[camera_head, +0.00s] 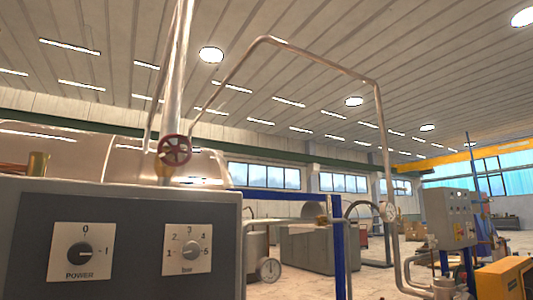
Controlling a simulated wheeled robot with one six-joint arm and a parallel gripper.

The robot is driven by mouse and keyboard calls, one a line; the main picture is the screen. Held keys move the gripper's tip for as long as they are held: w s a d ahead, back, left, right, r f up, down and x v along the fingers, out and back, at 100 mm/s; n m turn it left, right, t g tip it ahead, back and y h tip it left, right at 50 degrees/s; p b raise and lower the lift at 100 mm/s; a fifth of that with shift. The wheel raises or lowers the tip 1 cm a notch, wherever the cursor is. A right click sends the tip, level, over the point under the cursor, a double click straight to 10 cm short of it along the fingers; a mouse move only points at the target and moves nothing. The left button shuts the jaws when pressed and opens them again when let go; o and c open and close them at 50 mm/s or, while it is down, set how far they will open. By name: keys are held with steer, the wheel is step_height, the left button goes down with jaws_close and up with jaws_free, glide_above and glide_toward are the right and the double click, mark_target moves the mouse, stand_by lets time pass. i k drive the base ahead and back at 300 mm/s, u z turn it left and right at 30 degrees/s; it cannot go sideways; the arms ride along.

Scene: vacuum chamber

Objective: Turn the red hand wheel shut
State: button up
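The red hand wheel (174,150) shows left of centre, a spoked wheel facing me. It sits on a brass-coloured valve at the foot of a shiny vertical pipe (178,75). It stands just above and behind the top edge of a grey control panel (135,190). The wheel's whole face is visible. How far it is turned cannot be told. My gripper is not in view.
The control panel with a power knob (79,254) and a second numbered knob (191,250) fills the lower left. Bent pipes, a gauge (268,269) and a blue post (340,245) stand to the right. Open hall floor (375,275) lies beyond.

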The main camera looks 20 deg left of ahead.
mark_target(175, 149)
steer(key=z, duration=0.35)
steer(key=k, duration=0.9)
steer(key=u, duration=1.8)
steer(key=i, duration=0.3)
